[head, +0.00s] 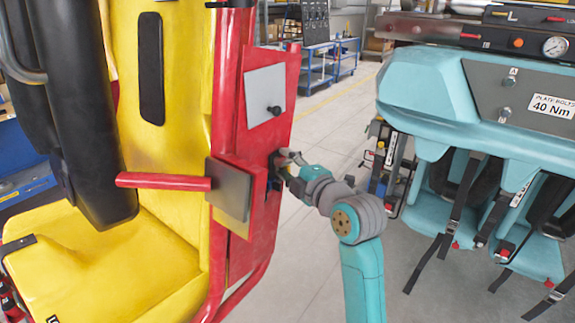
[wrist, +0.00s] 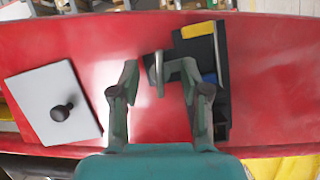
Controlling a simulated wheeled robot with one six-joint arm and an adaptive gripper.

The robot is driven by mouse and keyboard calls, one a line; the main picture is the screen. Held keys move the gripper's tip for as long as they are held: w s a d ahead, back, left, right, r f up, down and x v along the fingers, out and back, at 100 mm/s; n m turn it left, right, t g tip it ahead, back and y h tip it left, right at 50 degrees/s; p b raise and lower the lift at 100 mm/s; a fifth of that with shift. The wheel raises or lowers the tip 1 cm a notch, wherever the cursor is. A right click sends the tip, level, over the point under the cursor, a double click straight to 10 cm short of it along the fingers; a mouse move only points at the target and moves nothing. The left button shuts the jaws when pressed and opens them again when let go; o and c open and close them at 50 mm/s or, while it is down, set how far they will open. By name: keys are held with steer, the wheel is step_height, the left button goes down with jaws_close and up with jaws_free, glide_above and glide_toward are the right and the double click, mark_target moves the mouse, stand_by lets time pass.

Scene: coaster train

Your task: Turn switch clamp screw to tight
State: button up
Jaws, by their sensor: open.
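My gripper (head: 288,163) is at the side of the red car frame (head: 228,130), beside a dark fitting on its side panel. In the wrist view my gripper (wrist: 160,72) has its two fingers apart. A small upright grey metal piece (wrist: 159,72), which looks like the clamp screw's handle, stands between the fingertips. I cannot tell whether either finger touches it. It adjoins a black switch housing (wrist: 222,85) with yellow and blue parts to the right. The screw's turn position cannot be told, and in the head view my gripper hides most of this spot.
A grey plate with a black knob (head: 264,96) is on the red panel above the fitting; it also shows left in the wrist view (wrist: 40,100). A yellow seat (head: 150,255) is at left. A teal car (head: 425,90) with hanging straps is at right. Open floor lies between.

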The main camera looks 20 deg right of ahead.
steer(key=shift+w, duration=0.1)
jaws_close()
